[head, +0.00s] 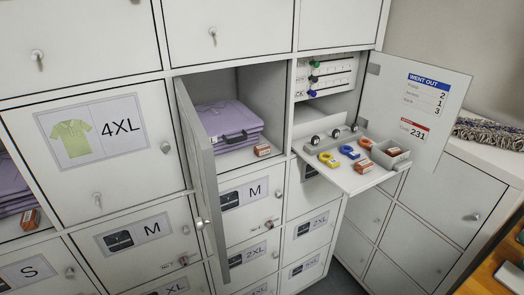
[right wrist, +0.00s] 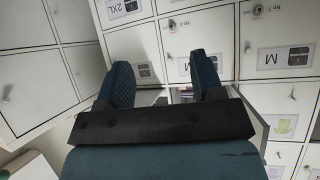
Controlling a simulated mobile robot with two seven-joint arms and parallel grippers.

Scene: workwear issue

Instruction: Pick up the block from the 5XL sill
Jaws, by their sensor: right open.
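A small orange-brown block (head: 262,150) with a pale label sits on the front sill of an open locker compartment (head: 262,95), right of folded purple garments (head: 226,120). No 5XL label is readable; this compartment's door (head: 195,150) stands swung open, edge-on to me. Another such block (head: 30,219) lies at the far left, in front of another purple pile. My right gripper (right wrist: 165,85) shows only in the right wrist view, open, with nothing visible between its dark blue fingers and upside-down locker labels beyond. My left gripper is in neither view.
A fold-down shelf (head: 342,178) right of the compartment carries yellow and blue tags, orange-brown blocks and a small grey bin (head: 391,154). A door with a "WENT OUT" sheet (head: 428,95) stands open beyond. Closed lockers surround the opening; the open door juts out at its left.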

